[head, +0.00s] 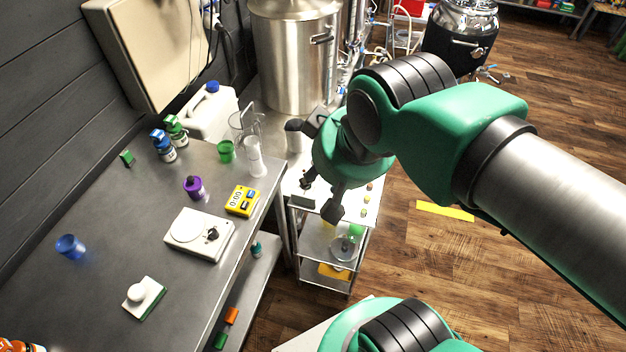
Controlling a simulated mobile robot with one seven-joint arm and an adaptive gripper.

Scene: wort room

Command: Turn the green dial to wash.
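I cannot pick out a clearly green dial. No wash marking is readable on either. My gripper (320,198) hangs over the wheeled cart to the right of the bench, apart from both. Its two dark fingers are spread, with nothing visible between them.
The cart (369,213) carries small items. A steel tank (297,60) stands behind. Wooden floor lies open at right.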

